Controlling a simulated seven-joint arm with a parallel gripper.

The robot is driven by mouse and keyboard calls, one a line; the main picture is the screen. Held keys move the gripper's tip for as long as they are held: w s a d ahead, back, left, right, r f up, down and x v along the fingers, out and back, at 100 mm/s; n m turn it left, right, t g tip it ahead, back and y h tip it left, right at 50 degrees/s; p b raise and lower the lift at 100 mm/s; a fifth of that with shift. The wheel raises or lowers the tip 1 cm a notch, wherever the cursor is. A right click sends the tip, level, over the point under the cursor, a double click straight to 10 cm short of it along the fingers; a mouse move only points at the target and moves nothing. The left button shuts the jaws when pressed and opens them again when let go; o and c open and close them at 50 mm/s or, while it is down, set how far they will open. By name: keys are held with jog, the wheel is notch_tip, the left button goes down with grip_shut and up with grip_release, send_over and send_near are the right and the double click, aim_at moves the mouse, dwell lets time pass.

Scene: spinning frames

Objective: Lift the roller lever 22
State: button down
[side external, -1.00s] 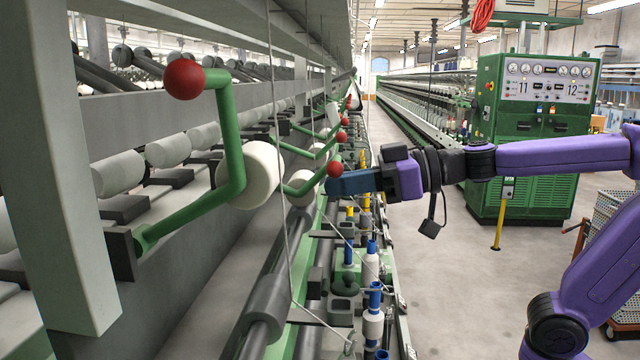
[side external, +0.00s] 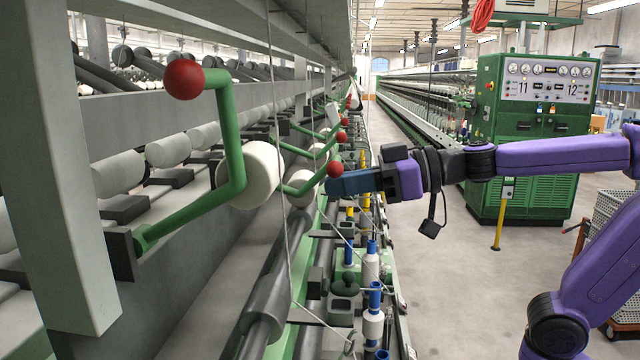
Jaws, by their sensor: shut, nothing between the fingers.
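Several green roller levers with red ball ends stick out from the spinning frame on the left. The nearest lever (side external: 232,150) is large and ends in a red ball (side external: 184,79). A farther lever (side external: 303,187) ends in a red ball (side external: 334,169) right at the tip of my gripper. My gripper (side external: 332,186) is shut, its blue fingers pointing left just below and beside that ball; I cannot tell whether they touch it. More levers with red balls (side external: 341,137) stand behind. No number shows on any lever, so I cannot tell which is 22.
White rollers (side external: 262,172) sit beside the levers. Bobbins (side external: 372,325) on spindles stand below my gripper. A thin yarn strand (side external: 279,120) hangs in front of the frame. A green control cabinet (side external: 535,130) stands behind my arm. The aisle floor (side external: 450,290) is clear.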

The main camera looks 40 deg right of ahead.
aim_at(338, 160)
jog(key=shift+r, duration=0.15)
jog(key=shift+r, duration=0.35)
jog(key=shift+r, duration=0.2)
jog(key=shift+w+a+r, duration=0.2)
jog(key=shift+r, duration=0.8)
jog(key=shift+w+a+r, duration=0.15)
jog(key=shift+r, duration=0.95)
jog(key=shift+w+a+r, duration=0.25)
jog(key=shift+r, duration=0.4)
jog(key=shift+w+a+r, duration=0.25)
jog(key=shift+a+r, duration=0.05)
jog(key=shift+r, duration=0.3)
jog(key=shift+w+a+r, duration=0.25)
jog(key=shift+r, duration=0.4)
jog(key=s+d+f, duration=0.1)
jog(key=s+d, duration=0.5)
jog(key=shift+s+d, duration=0.2)
dwell(0.4)
